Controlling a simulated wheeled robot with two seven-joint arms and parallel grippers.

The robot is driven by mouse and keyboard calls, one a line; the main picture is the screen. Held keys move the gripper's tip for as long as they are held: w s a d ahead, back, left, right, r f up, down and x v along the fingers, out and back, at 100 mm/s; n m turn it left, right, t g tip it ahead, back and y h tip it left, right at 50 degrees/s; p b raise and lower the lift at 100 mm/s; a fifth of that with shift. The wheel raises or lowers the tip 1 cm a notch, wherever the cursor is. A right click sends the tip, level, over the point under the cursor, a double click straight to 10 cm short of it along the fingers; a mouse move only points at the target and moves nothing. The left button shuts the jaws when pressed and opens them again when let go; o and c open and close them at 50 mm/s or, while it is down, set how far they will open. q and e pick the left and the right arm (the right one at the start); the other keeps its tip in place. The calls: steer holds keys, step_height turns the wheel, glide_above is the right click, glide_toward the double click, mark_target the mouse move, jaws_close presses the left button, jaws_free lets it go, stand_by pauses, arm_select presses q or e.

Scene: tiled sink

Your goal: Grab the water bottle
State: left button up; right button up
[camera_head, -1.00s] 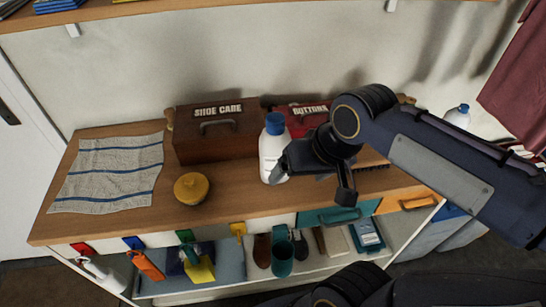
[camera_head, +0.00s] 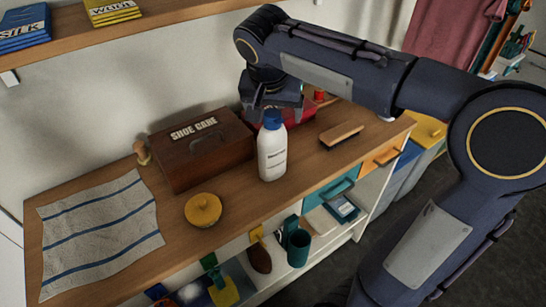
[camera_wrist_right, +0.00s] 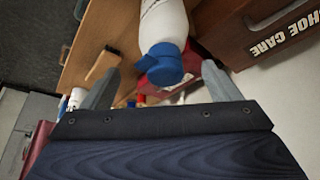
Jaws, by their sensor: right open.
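The water bottle (camera_head: 272,158) is white with a blue cap and a printed label. It stands upright on the wooden counter, to the right of the shoe care box. My right gripper (camera_head: 272,112) is open and empty, close behind the bottle's cap in the head view. In the right wrist view, the blue cap (camera_wrist_right: 161,64) lies between the directions of the two spread fingers (camera_wrist_right: 158,82), a little beyond the tips. I cannot tell whether any finger touches it. My left gripper is not in view.
The brown shoe care box (camera_head: 190,165) stands left of the bottle. A red box (camera_head: 297,108), partly hidden, is behind it. A brush (camera_head: 341,134) lies to the right. A yellow lidded pot (camera_head: 203,210) and a striped cloth (camera_head: 100,238) lie left. The counter before the bottle is clear.

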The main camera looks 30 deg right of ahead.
mark_target(274, 126)
steer(key=x, duration=0.6)
steer(key=shift+s+a, duration=0.1)
steer(key=shift+a, duration=0.1)
jaws_close()
stand_by(0.3)
